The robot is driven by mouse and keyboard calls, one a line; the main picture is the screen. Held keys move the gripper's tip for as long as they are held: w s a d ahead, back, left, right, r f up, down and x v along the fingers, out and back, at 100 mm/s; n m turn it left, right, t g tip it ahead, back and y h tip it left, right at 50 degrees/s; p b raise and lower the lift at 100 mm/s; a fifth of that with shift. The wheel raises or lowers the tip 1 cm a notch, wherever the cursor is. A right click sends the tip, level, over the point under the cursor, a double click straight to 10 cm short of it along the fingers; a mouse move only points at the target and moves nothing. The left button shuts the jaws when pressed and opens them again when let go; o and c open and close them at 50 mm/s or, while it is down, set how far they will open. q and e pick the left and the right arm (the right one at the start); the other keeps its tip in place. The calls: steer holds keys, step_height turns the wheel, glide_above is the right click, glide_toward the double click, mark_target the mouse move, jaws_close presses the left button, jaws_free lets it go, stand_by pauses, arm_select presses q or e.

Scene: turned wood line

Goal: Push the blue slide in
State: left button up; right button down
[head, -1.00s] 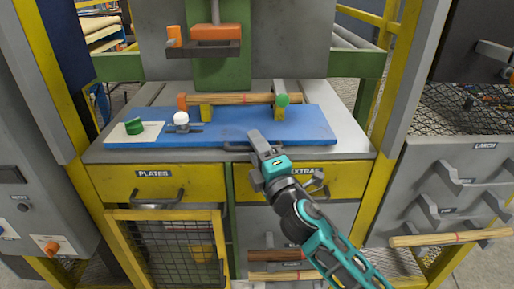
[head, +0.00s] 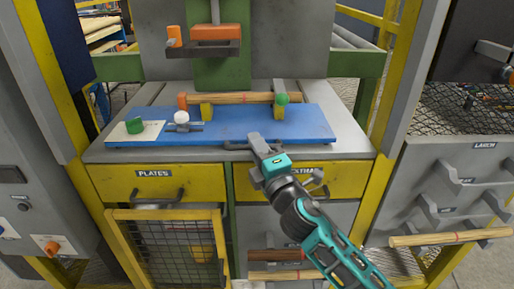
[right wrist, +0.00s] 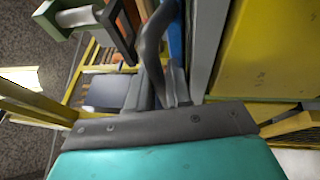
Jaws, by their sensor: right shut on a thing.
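The blue slide (head: 235,127) is a flat blue board on the grey bench, with a dark bar handle (head: 235,146) at its front edge. My right gripper (head: 257,141) is shut on the right part of that handle. In the right wrist view the handle (right wrist: 151,45) runs between my fingers, and a strip of the blue slide (right wrist: 175,40) shows beside it. The slide carries a wooden rod (head: 232,98) on yellow supports, with an orange piece at its left and a green ball at its right. My left gripper is not in view.
A press head (head: 215,33) hangs above the bench behind the slide. A yellow mesh door (head: 175,253) stands lower left. Bare bench top (head: 355,135) lies right of the slide.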

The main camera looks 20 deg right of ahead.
steer(key=w, duration=0.2)
steer(key=w+d, duration=0.1)
steer(key=shift+w, duration=0.35)
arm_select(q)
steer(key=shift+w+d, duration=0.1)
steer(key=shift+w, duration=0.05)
arm_select(e)
steer(key=c, duration=1.1)
jaws_free()
steer(key=shift+s, duration=0.1)
steer(key=shift+f, duration=0.1)
